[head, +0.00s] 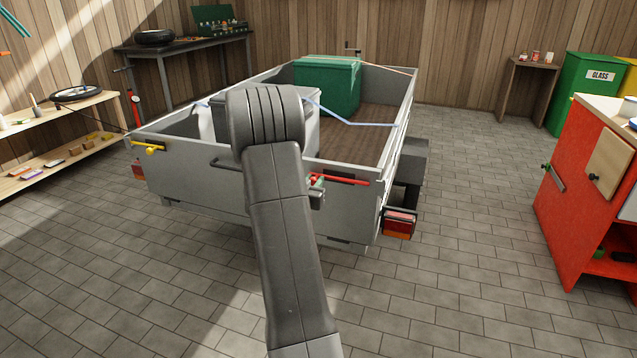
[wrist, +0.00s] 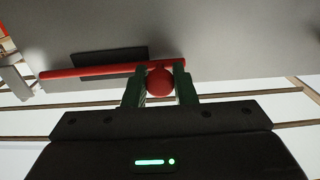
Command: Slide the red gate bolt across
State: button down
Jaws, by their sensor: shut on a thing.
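The red gate bolt (head: 343,180) is a thin rod lying across the grey tailgate (head: 282,194) of the trailer, towards its right end. My gripper (head: 317,183) is at the bolt's left end, partly hidden behind my arm in the head view. In the wrist view my gripper (wrist: 160,82) has its two green fingers shut on the round red knob (wrist: 160,81) of the bolt. The rod (wrist: 85,72) runs from the knob to the left there, over a dark plate (wrist: 112,63) on the tailgate.
A yellow bolt (head: 150,149) sits at the tailgate's left end. A dark handle (head: 228,165) is mid-tailgate. The trailer holds a green box (head: 328,84). A red cabinet (head: 583,185) stands at the right. The tiled floor around the trailer's rear is clear.

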jog(key=c, duration=1.2)
grip_release()
jog(key=shift+s, duration=0.15)
jog(key=p+v, duration=0.2)
jog(key=v, duration=1.1)
jog(key=shift+s, duration=0.25)
jog(key=shift+w, duration=0.1)
jog(key=b+x, duration=0.2)
jog(key=x, duration=1.1)
jog(key=shift+w, duration=0.3)
jog(key=shift+s+d, duration=0.1)
jog(key=shift+d, duration=0.2)
